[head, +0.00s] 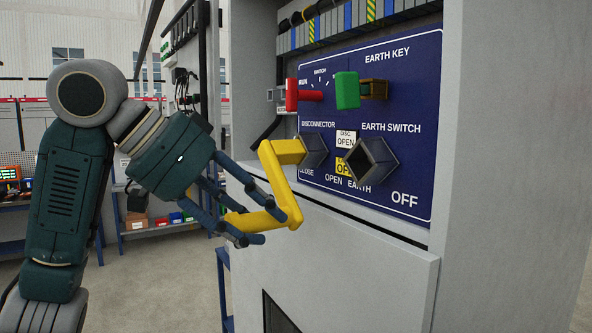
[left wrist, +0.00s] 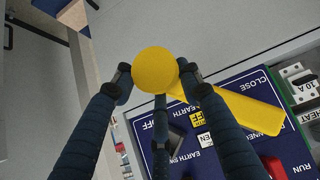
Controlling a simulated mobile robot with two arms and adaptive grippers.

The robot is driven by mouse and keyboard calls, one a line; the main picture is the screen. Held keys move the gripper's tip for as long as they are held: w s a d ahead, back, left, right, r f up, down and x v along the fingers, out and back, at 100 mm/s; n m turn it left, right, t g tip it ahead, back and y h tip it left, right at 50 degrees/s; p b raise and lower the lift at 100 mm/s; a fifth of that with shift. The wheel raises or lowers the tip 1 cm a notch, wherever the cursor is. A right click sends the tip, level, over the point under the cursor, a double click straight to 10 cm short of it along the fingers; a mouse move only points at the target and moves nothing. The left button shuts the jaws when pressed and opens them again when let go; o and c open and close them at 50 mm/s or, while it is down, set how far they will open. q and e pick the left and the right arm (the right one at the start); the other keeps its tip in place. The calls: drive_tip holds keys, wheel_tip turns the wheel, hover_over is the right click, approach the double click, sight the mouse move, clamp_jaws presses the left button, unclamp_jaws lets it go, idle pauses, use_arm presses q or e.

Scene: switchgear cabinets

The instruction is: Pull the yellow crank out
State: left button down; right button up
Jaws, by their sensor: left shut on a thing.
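The yellow crank (head: 274,180) is at the left socket, labelled DISCONNECTOR, on the blue panel (head: 416,85). Its upper end meets the grey square socket (head: 315,150); how deep it sits I cannot tell. Its arm slants down to a handle at the lower left. My left gripper (head: 262,228) is shut on that handle, its dark blue fingers around it. In the left wrist view the crank's round handle end (left wrist: 155,68) sits between the fingers, and its arm (left wrist: 235,108) runs right towards the panel. The earth switch socket (head: 371,160) is empty. My right gripper is not in view.
A red handle (head: 303,95) and a green key handle (head: 347,90) stick out above the sockets. The grey cabinet (head: 350,270) extends below the panel. A shelf with small bins (head: 176,218) stands behind at the left.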

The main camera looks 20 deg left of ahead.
use_arm(q)
drive_tip(key=shift+s+a+r, duration=0.15)
drive_tip(key=shift+s+a, duration=0.65)
drive_tip(key=shift+s, duration=0.2)
drive_tip(key=s+a, duration=0.4)
drive_tip(key=shift+s, duration=0.3)
drive_tip(key=shift+d, duration=0.1)
